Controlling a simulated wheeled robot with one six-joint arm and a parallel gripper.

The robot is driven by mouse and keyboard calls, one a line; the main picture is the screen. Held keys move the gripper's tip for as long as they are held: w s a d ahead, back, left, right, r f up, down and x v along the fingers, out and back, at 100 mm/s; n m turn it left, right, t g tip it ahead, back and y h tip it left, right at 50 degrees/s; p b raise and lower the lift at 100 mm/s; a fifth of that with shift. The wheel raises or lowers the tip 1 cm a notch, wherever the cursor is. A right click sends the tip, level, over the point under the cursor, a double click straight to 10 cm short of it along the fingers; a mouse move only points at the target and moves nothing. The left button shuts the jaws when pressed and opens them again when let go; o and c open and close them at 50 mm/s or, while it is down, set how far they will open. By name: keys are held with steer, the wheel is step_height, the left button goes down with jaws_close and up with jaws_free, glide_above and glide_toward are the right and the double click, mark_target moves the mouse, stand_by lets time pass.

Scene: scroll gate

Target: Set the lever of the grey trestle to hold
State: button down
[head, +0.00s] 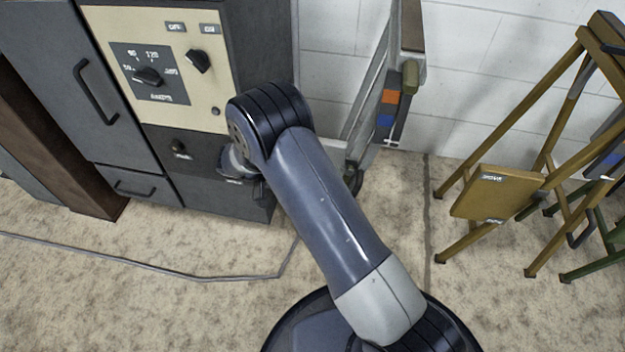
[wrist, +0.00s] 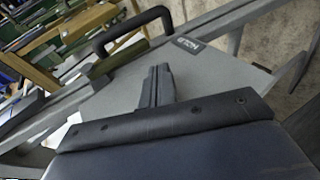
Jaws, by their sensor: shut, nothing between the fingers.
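The grey trestle (head: 362,115) stands against the white wall in the head view, partly hidden behind my arm. An olive grip (head: 410,76) shows near its top, with orange and blue patches below. In the wrist view its grey plate (wrist: 215,72) fills the middle, with a small label (wrist: 188,43) that I cannot read surely. An olive bar (wrist: 118,60), perhaps the lever, lies beside a black loop handle (wrist: 128,27) beyond my fingertips. My gripper (wrist: 157,72) is shut and empty over the plate; I cannot tell if it touches. The head view mostly hides it.
A dark cabinet with a cream dial panel (head: 190,75) stands at left. A yellow trestle (head: 500,190) stands at right, with a green one (head: 610,235) by it. A cable (head: 180,275) lies across the floor at left. The floor (head: 480,310) at front right is open.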

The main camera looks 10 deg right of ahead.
steer(key=a+p, duration=0.2)
steer(key=a, duration=0.6)
steer(key=shift+a+r, duration=0.3)
steer(key=shift+r, duration=0.05)
steer(key=shift+w, duration=0.1)
